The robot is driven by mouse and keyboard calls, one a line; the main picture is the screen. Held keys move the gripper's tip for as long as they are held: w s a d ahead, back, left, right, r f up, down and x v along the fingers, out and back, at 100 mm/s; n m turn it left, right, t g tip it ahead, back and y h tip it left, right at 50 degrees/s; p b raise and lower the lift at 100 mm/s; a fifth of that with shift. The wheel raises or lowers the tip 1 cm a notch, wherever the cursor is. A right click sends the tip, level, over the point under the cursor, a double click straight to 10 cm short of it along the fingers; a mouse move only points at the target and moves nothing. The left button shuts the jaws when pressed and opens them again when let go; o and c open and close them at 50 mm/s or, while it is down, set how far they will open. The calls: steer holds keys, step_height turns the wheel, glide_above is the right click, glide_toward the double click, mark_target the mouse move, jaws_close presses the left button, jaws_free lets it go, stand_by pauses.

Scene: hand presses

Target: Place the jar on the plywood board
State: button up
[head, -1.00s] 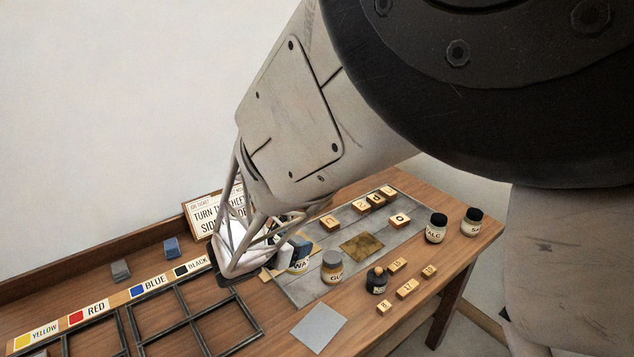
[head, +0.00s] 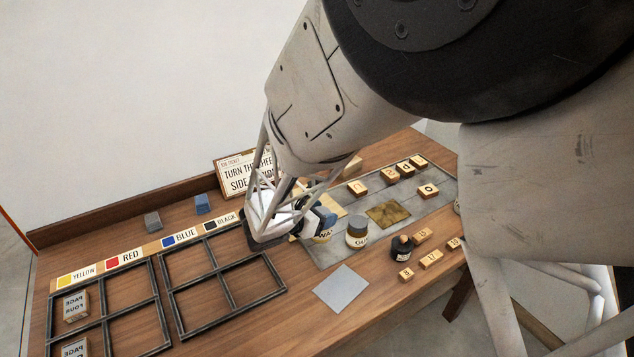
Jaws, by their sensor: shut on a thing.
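My gripper (head: 290,224) is low over the middle of the bench and shut on a jar. The jar (head: 322,237) has a blue lid and a pale label starting "WA". It is partly hidden behind the gripper's cage-like fingers. A tan sheet, seemingly the plywood board (head: 337,207), shows just behind the jar and is mostly hidden. I cannot tell whether the jar touches it.
A "GU" jar (head: 357,234) stands just right of my gripper, with a small dark bottle (head: 402,246) beyond. Lettered blocks (head: 404,169) and a brass-coloured plate (head: 389,213) lie on a grey slab. Black frames (head: 224,279) lie left. A grey sheet (head: 341,288) lies in front.

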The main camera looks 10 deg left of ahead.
steer(key=w+a+f, duration=0.1)
steer(key=w+a, duration=0.6)
steer(key=w, duration=0.5)
steer(key=shift+w+f, duration=0.15)
steer(key=shift+w, duration=0.2)
steer(key=shift+f, duration=0.1)
steer(key=shift+f, duration=1.65)
steer(key=shift+f, duration=0.15)
steer(key=o, duration=1.2)
steer(key=shift+o, duration=0.2)
steer(key=v, duration=1.2)
steer(key=shift+a, duration=0.1)
